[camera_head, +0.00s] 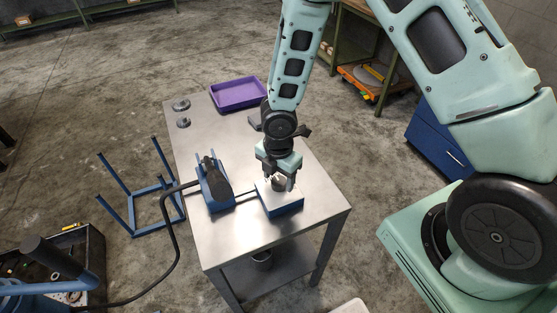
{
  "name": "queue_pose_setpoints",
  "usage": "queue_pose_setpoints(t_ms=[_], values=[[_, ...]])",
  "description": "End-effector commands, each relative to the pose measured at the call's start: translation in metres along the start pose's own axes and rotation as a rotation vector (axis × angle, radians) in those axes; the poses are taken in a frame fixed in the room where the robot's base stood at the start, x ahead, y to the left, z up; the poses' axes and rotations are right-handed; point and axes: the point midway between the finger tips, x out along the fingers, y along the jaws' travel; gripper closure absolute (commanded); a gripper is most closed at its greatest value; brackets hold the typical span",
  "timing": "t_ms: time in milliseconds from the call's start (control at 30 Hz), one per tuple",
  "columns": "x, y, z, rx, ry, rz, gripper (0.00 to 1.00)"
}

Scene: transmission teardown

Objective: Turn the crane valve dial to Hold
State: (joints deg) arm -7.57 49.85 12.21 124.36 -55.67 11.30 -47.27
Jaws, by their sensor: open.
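A small box with a white top and blue sides (284,208) sits on the steel table's right part. A small dark dial (279,184) stands on its white top, partly hidden by my gripper. My gripper (279,187) points down from above, with its open fingers around or just over the dial. I cannot tell whether the fingers touch it. The dial's markings are too small to read, so its setting cannot be told.
The steel table (226,254) also holds a blue unit with a dark lever or cylinder (216,182), a purple tray (238,94) and two small round parts (181,105). A black hose (172,235) runs off to the left. A blue stand (133,205) is left of the table.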

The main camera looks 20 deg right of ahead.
Motion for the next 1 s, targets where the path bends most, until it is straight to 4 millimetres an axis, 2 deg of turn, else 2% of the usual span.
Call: queue_pose_setpoints(t_ms=[167,600,800,1000], values=[[-0.030,0.000,0.001,0.004,0.000,0.005,0.41],[-0.131,0.001,0.002,0.005,-0.001,0.005,0.41],[-0.160,0.000,0.002,0.003,-0.002,0.003,0.41],[-0.170,0.000,0.001,0.001,-0.001,0.002,0.41]])
